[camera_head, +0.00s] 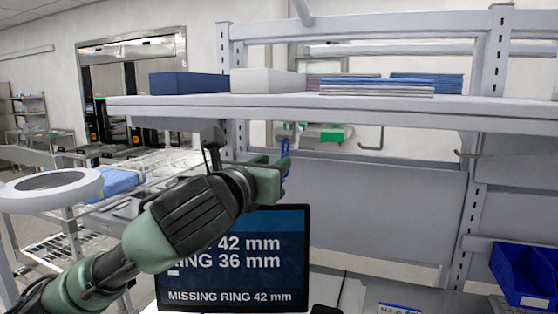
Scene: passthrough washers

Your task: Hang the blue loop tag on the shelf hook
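My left gripper (283,170) is raised just below the shelf's front edge, above the screen. A small blue piece, which looks like the blue loop tag (285,147), stands up at its fingertips, and the gripper appears shut on it. The tag is seen nearly edge-on, so its loop opening cannot be made out. A grey shelf hook (372,139) hangs under the shelf to the right of the tag, clearly apart from it. A second hook (469,154) shows farther right. My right gripper is not in view.
The shelf (400,108) carries a dark blue box (188,82), a white box (268,81) and flat stacks. A screen (235,275) reading "MISSING RING 42 mm" stands below my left arm. Blue bins (525,275) are at lower right. The space between gripper and hook looks clear.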

